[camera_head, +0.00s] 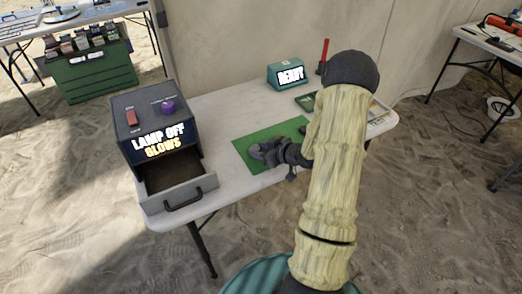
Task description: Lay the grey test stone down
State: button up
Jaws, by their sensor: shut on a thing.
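My gripper (265,151) is low over the green mat (247,143) on the white table. It is shut on a small greyish thing between its fingers, which I take to be the grey test stone. The fingers and the thing are small and dark here, so its outline is hard to make out. I cannot tell whether it touches the mat. My arm hides the right part of the mat.
A dark box (147,105) labelled "LAMP OFF GLOWS" stands at the table's left, its drawer (183,195) pulled open. A red switch (132,118) and a purple object (169,105) are on its top.

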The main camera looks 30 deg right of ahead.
jog(key=shift+f, duration=0.1)
jog(key=o, duration=1)
jog(key=shift+s+d+r, duration=0.1)
jog(key=shift+s+r, duration=0.1)
jog(key=shift+r, duration=0.05)
jog(key=p+v, duration=0.1)
jog(key=v, duration=1)
jog(key=shift+s+r, duration=0.15)
jog(key=shift+s, duration=0.15)
